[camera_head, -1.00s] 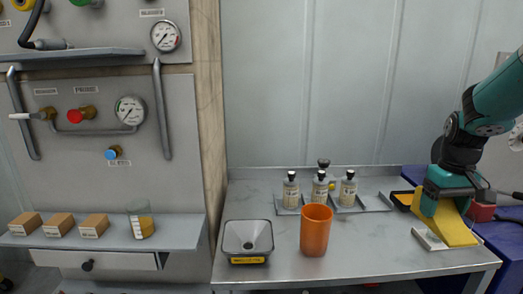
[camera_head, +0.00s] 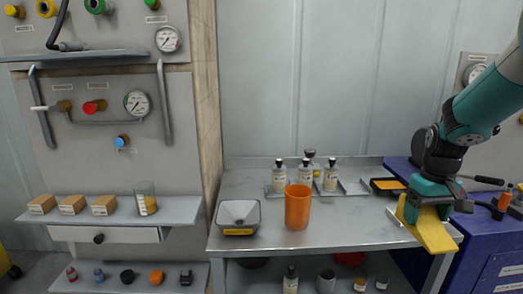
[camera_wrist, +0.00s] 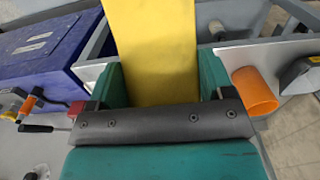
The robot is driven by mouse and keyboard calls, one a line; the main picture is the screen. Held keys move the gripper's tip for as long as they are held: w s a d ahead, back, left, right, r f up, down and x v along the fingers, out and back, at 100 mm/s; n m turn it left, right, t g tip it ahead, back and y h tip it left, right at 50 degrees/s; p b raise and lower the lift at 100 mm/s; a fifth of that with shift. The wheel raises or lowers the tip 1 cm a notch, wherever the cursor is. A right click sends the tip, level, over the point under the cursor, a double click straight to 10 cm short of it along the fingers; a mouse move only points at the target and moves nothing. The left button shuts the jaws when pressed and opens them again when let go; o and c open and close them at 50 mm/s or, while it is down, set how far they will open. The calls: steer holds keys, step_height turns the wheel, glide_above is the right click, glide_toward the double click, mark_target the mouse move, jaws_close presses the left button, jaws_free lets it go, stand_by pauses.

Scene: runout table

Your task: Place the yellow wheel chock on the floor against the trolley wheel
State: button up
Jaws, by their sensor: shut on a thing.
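The yellow wheel chock (camera_head: 428,231) is held in my gripper (camera_head: 428,208) over the right front corner of the steel table. My gripper is shut on it, with its two green fingers on either side. In the wrist view the chock (camera_wrist: 155,50) sticks out between the fingers (camera_wrist: 160,90) as a broad yellow slab. Whether the chock touches the table edge I cannot tell.
A blue cabinet (camera_head: 490,240) stands to the right.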

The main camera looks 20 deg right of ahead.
steer(key=w+a+f+n, duration=0.2)
steer(key=a+f, duration=1.9)
steer(key=f, duration=0.1)
steer(key=shift+a, duration=0.3)
